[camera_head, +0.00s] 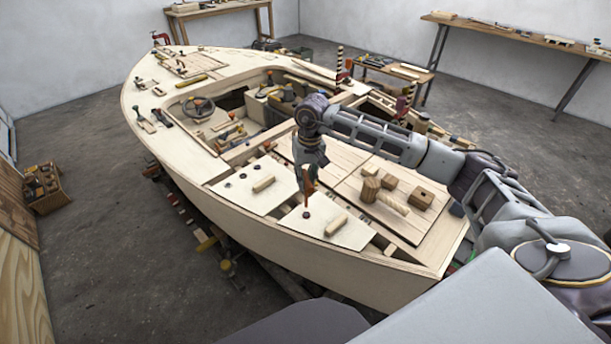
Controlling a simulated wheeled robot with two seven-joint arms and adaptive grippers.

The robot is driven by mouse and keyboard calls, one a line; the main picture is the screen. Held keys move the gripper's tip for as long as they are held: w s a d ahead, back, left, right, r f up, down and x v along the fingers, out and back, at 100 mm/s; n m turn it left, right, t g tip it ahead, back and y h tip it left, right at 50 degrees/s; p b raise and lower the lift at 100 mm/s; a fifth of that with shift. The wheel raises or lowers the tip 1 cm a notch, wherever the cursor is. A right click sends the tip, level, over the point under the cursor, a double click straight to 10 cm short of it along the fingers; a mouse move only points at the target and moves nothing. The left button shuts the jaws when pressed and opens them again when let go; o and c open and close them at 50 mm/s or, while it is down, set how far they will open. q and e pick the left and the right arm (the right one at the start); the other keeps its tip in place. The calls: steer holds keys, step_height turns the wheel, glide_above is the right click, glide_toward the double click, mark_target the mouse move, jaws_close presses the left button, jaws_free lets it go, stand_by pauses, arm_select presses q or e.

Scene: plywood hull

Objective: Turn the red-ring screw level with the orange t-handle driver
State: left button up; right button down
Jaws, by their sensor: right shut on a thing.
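My right gripper (308,168) hangs from my right arm above the pale plywood panels on the near deck. It is shut on the orange t-handle driver (307,186), which stands about upright below it. The driver's lower end comes down to a small dark screw (306,214) on the front pale panel (290,219). I cannot tell whether the tip touches the screw, nor make out a red ring at this size. My left gripper is not in view.
A wooden block (263,184) lies on the left panel, and another block (336,225) lies on the front panel. Several loose wooden blocks (389,181) sit on the planked hatch at right. The open cockpit with a steering wheel (198,107) lies beyond.

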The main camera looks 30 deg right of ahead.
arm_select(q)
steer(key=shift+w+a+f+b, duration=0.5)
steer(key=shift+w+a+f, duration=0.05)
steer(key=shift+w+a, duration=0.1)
arm_select(e)
step_height(320, 180, down, 3)
steer(key=shift+r, duration=0.1)
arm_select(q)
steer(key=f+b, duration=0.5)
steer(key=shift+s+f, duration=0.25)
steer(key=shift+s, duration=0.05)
arm_select(e)
steer(key=n, duration=0.7)
steer(key=shift+a+g, duration=0.3)
steer(key=shift+n, duration=0.3)
